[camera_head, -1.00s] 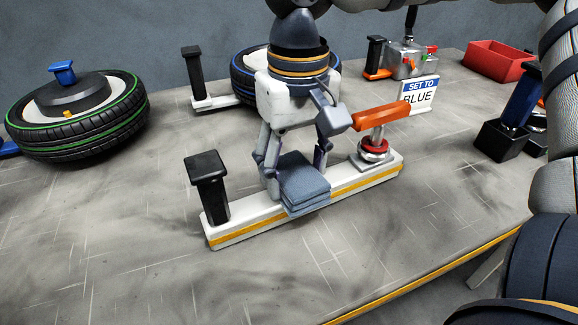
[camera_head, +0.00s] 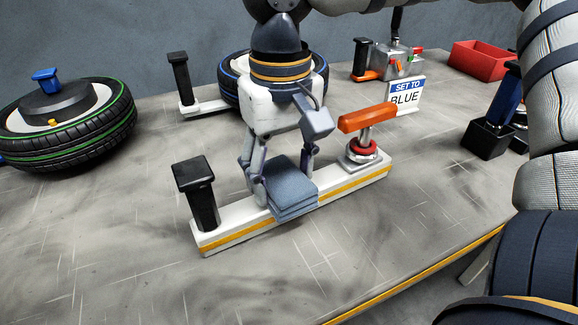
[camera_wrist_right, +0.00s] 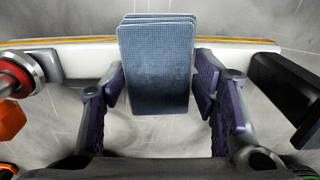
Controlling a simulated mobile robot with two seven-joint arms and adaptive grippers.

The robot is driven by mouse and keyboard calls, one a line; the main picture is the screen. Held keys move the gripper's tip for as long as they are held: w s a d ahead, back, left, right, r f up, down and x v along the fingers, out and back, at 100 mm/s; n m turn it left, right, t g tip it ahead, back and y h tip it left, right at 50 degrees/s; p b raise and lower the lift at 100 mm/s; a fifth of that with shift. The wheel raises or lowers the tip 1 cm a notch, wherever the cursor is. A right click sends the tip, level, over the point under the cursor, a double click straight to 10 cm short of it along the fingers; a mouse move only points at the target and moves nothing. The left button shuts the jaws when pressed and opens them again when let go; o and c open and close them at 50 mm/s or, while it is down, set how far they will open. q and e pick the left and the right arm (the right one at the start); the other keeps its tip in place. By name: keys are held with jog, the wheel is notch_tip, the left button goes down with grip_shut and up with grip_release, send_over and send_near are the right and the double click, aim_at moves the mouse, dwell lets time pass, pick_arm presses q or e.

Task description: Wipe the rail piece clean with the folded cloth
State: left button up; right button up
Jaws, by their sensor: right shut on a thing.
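The rail piece (camera_head: 340,186) is a white bar with a yellow stripe, lying on the grey table. It has a black post (camera_head: 199,192) at its left end and an orange-handled clamp (camera_head: 366,118) with a red ring at its right end. My right gripper (camera_head: 283,178) points down over the middle of the rail, shut on the folded blue-grey cloth (camera_head: 291,186). The cloth lies across the rail and hangs over its front side; whether its underside touches is hidden. In the right wrist view the cloth (camera_wrist_right: 158,65) sits between both fingers. My left gripper is not in view.
A green-striped tyre (camera_head: 70,142) lies at left, a blue-striped tyre (camera_head: 232,82) behind my gripper. A second rail with a black post (camera_head: 179,78), a "SET TO BLUE" sign (camera_head: 406,95) and a red bin (camera_head: 483,58) stand farther back. The front table is clear.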

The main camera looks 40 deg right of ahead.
jog(key=shift+w+a, duration=0.15)
jog(key=shift+a, duration=0.6)
jog(key=shift+w+a, duration=0.1)
jog(key=shift+a, duration=0.65)
jog(key=shift+s+d, duration=0.2)
jog(key=shift+d, duration=1.05)
jog(key=shift+s+d, duration=0.2)
jog(key=shift+d, duration=1.05)
jog(key=shift+w+a, duration=0.2)
jog(key=shift+a, duration=1.05)
jog(key=shift+w+a, duration=0.2)
jog(key=shift+a, duration=1.05)
notch_tip(320, 180, up, 7)
jog(key=shift+r, duration=0.1)
